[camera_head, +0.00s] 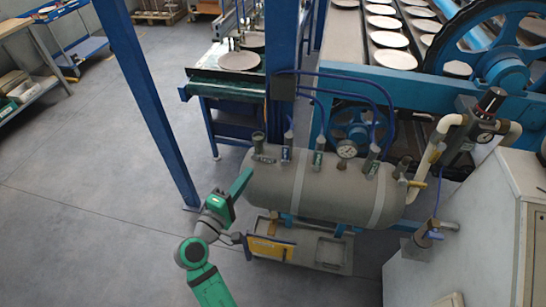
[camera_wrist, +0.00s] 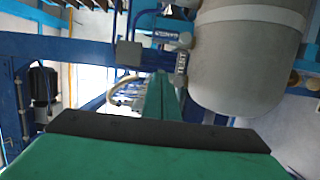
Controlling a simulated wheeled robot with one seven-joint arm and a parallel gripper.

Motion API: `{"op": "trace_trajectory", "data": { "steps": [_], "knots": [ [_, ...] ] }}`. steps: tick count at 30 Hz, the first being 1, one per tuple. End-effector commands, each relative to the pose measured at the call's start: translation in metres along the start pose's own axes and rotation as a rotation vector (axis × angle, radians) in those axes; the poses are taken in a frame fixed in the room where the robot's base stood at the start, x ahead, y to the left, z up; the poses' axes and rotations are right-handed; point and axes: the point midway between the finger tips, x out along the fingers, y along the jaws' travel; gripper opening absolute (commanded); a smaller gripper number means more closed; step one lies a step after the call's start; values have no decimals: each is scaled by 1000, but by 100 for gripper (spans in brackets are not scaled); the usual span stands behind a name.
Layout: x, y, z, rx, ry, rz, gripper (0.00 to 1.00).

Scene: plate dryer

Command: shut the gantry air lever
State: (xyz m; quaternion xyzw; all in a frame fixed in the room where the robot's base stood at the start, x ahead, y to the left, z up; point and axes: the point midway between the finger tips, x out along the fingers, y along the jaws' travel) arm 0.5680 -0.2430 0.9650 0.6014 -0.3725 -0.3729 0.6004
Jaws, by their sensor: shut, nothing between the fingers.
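The grey air tank (camera_head: 330,192) lies level on a stand, with several upright valves along its top. A dark-green-tagged valve (camera_head: 318,157) and a blue-tagged valve (camera_head: 286,154) stand left of the round gauge (camera_head: 347,149). The tags are too small to read, so I cannot tell which lever is the gantry's. My green gripper (camera_head: 246,177) is shut and empty at the tank's left end, below the leftmost valve (camera_head: 258,146). In the wrist view its fingers (camera_wrist: 160,97) are together, pointing toward a labelled valve (camera_wrist: 182,62) beside the tank (camera_wrist: 245,60). Contact cannot be told.
A blue post (camera_head: 281,70) rises behind the tank, and a slanted blue post (camera_head: 148,105) stands to the left. Blue hoses (camera_head: 385,100) arch over the valves. A yellow-fronted tray (camera_head: 270,249) sits under the tank.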

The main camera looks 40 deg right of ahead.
Motion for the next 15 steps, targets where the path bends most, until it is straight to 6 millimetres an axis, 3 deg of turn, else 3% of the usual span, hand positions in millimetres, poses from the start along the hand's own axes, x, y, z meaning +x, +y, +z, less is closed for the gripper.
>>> {"op": "trace_trajectory", "data": {
  "steps": [10, 15],
  "knots": [
    [-1, 1, -2, -2, 2, 1, 0],
    [9, 1, -3, -2, 1, 2, 0]
  ]
}}
